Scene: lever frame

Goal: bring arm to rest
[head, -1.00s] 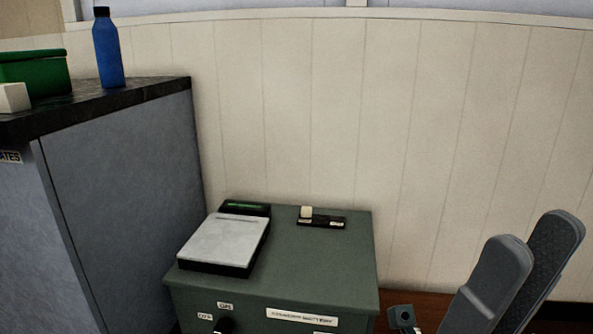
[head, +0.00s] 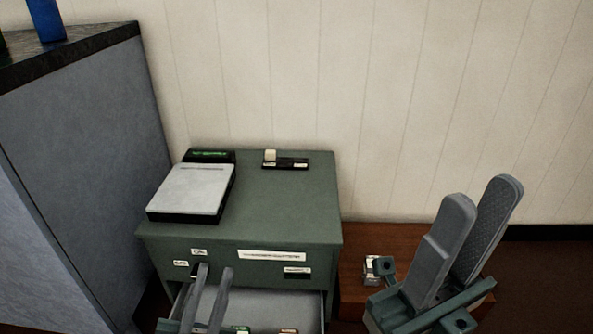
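My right gripper (head: 482,192) is at the right of the head view, its two long grey fingers pointing up with a gap between them and nothing held. It is in front of the wall and to the right of the green cabinet (head: 290,205). My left gripper (head: 215,270) is at the bottom, in front of the cabinet's upper front. Its two fingers are apart, with nothing visible between them. The left finger overlaps a dark knob (head: 194,270) below the small labels; whether they touch cannot be told.
A scale (head: 190,190) and a small black block holder (head: 286,163) stand on the cabinet. Its drawer (head: 275,305) is open below, with small coloured items inside. A tall grey unit (head: 85,110) stands left. A small metal object (head: 372,270) sits on the brown surface (head: 400,240) at right.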

